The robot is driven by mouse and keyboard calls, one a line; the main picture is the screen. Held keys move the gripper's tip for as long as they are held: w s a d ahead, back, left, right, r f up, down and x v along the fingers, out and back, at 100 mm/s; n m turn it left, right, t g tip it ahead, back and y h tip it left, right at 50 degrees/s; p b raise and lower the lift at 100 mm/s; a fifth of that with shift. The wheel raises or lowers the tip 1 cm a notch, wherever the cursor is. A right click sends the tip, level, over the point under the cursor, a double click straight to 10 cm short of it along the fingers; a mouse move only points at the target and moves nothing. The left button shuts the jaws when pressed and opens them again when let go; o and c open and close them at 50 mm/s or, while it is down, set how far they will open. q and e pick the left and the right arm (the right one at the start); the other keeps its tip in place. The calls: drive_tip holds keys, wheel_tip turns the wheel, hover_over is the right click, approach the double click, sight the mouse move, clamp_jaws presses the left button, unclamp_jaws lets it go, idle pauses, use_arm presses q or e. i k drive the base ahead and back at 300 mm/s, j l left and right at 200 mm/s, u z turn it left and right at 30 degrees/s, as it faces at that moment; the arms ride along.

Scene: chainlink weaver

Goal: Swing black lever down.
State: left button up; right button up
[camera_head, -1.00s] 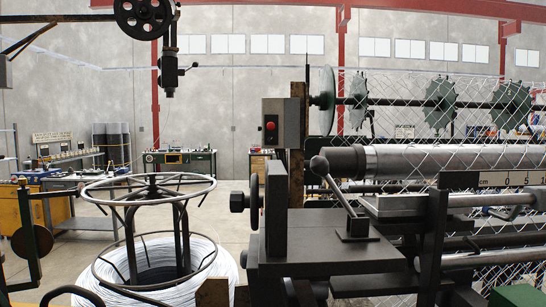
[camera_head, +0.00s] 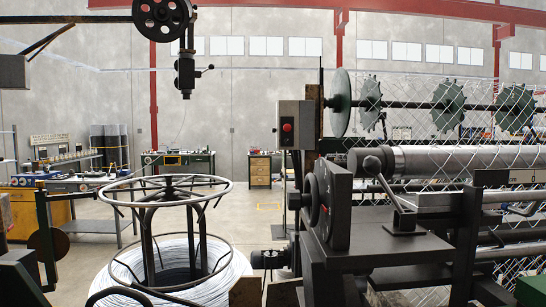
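The black lever (camera_head: 386,185) stands on a dark block on the machine's flat plate (camera_head: 375,243), right of centre. It is tilted, with its round knob (camera_head: 371,165) up and to the left and its foot lower right. The knob is in front of the end of a large grey roller (camera_head: 450,158). A smaller handle with a dark knob (camera_head: 206,69) sticks out of a hanging fitting (camera_head: 185,74) at the upper left. Neither of my grippers shows in the head view.
A wire coil on a round rack (camera_head: 165,185) stands at the lower left. A grey box with a red button (camera_head: 294,126) is left of the roller. Wire mesh and toothed wheels (camera_head: 448,107) fill the right. Open floor (camera_head: 255,220) lies between the rack and the back benches.

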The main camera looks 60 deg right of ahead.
sight(372, 165)
drive_tip(key=u, duration=9.65)
